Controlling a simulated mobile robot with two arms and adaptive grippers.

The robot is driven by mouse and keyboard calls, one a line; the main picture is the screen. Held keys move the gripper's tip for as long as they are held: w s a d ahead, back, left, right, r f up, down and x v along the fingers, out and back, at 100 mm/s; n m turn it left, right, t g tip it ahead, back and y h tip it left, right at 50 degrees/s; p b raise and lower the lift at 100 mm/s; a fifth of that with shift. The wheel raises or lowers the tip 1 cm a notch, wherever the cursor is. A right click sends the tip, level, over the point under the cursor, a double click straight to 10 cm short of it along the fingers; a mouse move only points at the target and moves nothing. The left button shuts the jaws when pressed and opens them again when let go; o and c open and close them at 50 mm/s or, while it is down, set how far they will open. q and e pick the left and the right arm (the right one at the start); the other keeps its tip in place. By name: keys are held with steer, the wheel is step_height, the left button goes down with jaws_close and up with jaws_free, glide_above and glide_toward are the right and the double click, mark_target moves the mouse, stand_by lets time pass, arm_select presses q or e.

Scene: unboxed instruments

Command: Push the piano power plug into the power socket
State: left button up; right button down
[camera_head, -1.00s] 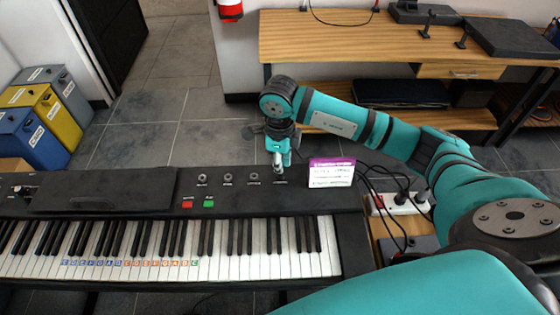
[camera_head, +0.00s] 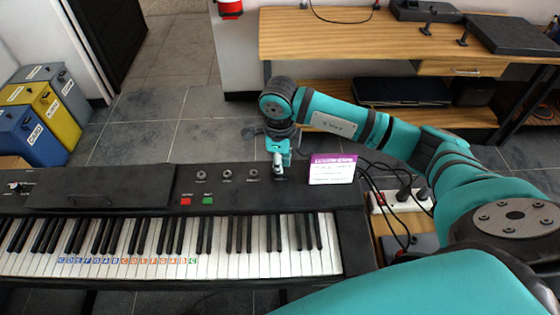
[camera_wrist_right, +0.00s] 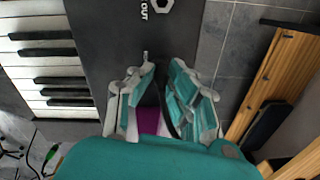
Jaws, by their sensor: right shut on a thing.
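My right gripper (camera_head: 279,168) is low over the back right of the piano's control panel, beside the purple-and-white card. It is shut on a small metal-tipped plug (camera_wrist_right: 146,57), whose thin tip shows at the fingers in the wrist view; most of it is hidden. A jack (camera_wrist_right: 162,5) marked OUT lies ahead of the fingers. The white power strip (camera_head: 379,209) is right of the piano, with black plugs (camera_head: 404,195) at it. I cannot tell which plug belongs to the piano or how deep each sits. My left gripper is not in view.
The piano (camera_head: 130,228) fills the lower left. The card (camera_head: 333,170) stands on its right end. Black cables (camera_head: 372,185) run between card and strip. A wooden bench (camera_head: 330,40) stands behind; bins (camera_head: 50,105) are at left.

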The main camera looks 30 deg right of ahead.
steer(key=shift+f, duration=0.25)
steer(key=c, duration=1.2)
jaws_free()
steer(key=shift+r, duration=0.25)
step_height(320, 180, up, 12)
steer(key=shift+s+a+f, duration=0.1)
steer(key=shift+s+f, duration=0.05)
steer(key=shift+f, duration=0.1)
